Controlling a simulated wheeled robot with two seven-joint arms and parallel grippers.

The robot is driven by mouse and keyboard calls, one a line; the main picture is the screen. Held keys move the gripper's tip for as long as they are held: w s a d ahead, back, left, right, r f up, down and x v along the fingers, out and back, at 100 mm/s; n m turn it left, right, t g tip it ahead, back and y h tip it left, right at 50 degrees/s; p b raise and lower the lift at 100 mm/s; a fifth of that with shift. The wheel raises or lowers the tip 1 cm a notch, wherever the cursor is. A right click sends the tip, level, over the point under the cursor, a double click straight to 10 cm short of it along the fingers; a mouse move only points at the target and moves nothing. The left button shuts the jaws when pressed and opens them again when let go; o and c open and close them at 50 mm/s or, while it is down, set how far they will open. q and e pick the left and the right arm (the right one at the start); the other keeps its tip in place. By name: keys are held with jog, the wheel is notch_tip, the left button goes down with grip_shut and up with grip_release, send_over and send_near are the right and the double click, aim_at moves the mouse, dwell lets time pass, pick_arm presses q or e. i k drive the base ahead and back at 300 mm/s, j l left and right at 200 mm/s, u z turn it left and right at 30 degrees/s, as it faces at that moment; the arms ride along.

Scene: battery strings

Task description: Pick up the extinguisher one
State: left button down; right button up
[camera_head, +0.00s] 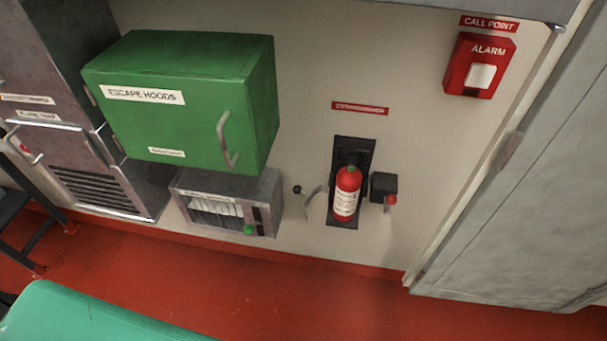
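The red extinguisher (346,194) with a white label stands upright against a black wall bracket (366,150) on the cream wall. A red "EXTINGUISHER" sign (360,108) is above it. A curved grey lever with a black knob (297,190) sticks out at its left. A small black box (383,186) with a red knob (391,200) is at its right. Neither of my grippers shows in the head view, so nothing is seen touching the extinguisher.
A green "ESCAPE HOODS" cabinet (190,98) juts out at the left, above a grey unit (265,195) with a green knob. A red alarm call point (479,66) is at the upper right. A grey door (530,190) stands right.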

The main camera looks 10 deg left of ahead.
aim_at(349, 178)
jog(key=j+z, duration=0.4)
jog(key=j, duration=0.95)
